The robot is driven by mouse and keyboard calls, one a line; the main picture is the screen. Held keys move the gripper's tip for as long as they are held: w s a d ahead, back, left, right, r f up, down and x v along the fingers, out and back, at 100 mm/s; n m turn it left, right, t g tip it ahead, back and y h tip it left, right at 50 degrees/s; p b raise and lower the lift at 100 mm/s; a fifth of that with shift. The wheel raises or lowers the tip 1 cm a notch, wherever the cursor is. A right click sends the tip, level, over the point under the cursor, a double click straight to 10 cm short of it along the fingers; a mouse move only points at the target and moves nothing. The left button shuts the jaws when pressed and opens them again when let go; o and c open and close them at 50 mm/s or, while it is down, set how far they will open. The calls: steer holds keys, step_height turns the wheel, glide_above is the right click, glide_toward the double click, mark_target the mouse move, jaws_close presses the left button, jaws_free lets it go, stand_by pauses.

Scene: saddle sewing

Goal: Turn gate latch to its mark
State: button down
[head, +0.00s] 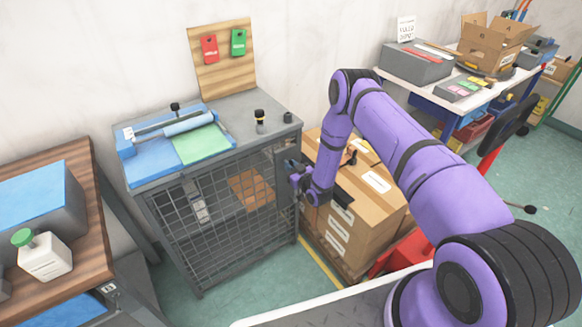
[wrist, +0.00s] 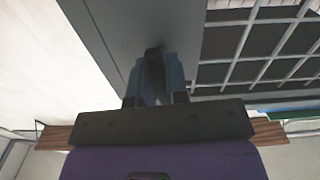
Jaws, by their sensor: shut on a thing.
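The gate (head: 222,203) is a grey wire-mesh door on the front of a grey cabinet. My gripper (head: 291,168) is at the right edge of the gate, high up. In the wrist view my gripper (wrist: 155,72) is shut on a small dark latch (wrist: 154,58) in front of a flat grey panel, with the mesh to the right. The fingers cover most of the latch, so its exact angle is hard to tell. I cannot make out its mark in either view.
Cardboard boxes (head: 352,205) stand on a pallet right of the cabinet, close behind my wrist. The cabinet top (head: 240,108) holds a blue and green pad with a roller. A wooden bench (head: 85,190) is at left. Green floor shows between bench and cabinet.

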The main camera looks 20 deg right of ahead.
stand_by(0.5)
steer(key=c, duration=1.1)
jaws_free()
steer(key=v, duration=1.1)
steer(key=shift+w, duration=0.1)
